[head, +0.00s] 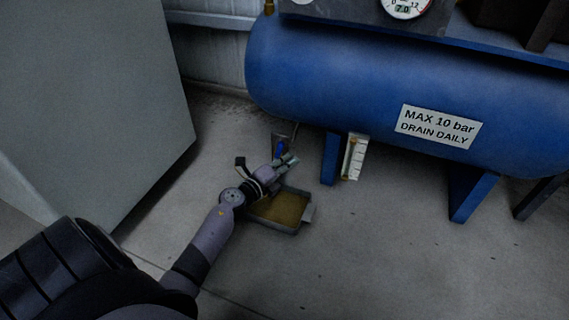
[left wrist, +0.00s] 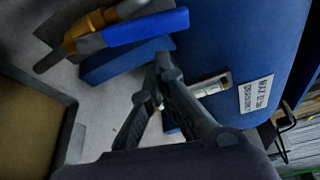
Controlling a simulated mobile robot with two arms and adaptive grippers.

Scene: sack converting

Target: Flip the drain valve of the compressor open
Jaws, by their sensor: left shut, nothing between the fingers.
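The compressor (head: 370,80) is a big blue tank on blue legs. Its drain valve (head: 281,147) hangs low under the tank's left end and shows a small blue lever. In the left wrist view the brass valve body (left wrist: 92,28) is at the upper left, with the blue lever (left wrist: 146,27) reaching right across it. My left gripper (head: 292,159) is shut and empty, just below and right of the valve. In the left wrist view its fingertips (left wrist: 163,66) meet a little below the lever's end. I cannot tell whether they touch it. My right gripper is not in view.
A shallow drip tray (head: 306,213) with brownish contents lies on the floor under my left gripper. A blue tank leg (head: 329,158) and a white scale strip (head: 355,158) stand right of the valve. A grey cabinet (head: 90,100) is at left.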

